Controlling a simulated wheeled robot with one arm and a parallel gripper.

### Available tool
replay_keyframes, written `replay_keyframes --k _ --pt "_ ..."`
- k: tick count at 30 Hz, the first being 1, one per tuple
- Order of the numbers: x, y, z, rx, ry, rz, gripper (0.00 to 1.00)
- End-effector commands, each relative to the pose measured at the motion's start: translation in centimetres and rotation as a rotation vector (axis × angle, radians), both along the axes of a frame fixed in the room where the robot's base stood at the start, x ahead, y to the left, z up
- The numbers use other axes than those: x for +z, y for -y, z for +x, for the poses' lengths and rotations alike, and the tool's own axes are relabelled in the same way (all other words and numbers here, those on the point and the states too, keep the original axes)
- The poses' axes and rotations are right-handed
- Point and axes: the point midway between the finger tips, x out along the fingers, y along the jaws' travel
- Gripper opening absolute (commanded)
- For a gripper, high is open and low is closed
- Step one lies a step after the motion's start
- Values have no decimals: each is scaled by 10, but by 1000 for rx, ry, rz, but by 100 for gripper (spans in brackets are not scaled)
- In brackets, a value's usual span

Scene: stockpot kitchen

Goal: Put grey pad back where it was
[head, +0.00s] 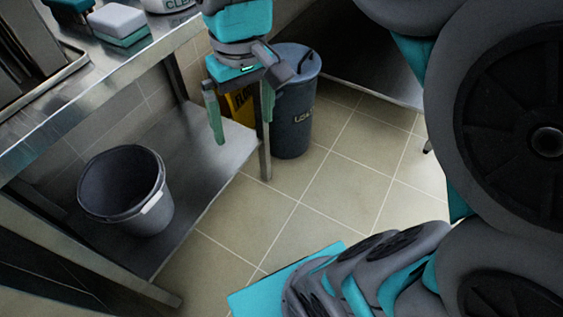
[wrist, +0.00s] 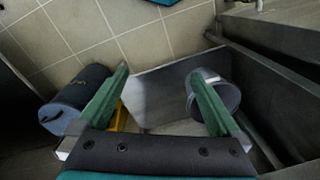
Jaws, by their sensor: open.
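My gripper (head: 241,122) hangs in front of the steel table, over its lower shelf's right end, with its two green fingers wide apart and nothing between them. In the wrist view my gripper (wrist: 160,80) is also open and empty. A pale grey-white block with a teal underside (head: 120,22) lies on the table top at the upper left, well apart from my gripper. I cannot tell whether it is the grey pad. No other grey pad is clearly visible in either view.
A grey bucket (head: 125,192) stands on the steel lower shelf (head: 228,150). A lidded blue-grey bin (head: 293,112) stands on the floor behind my gripper, beside a yellow sign (head: 240,106). The tiled floor (head: 325,195) is clear.

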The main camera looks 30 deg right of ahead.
Motion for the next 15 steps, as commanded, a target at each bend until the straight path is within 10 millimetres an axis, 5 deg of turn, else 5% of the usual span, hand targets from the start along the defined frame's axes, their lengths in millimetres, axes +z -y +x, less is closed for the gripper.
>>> replay_keyframes --k 6,15 --pt "-74 23 -75 -97 -106 -39 100" --pt "-121 35 -128 -155 -170 -64 100"
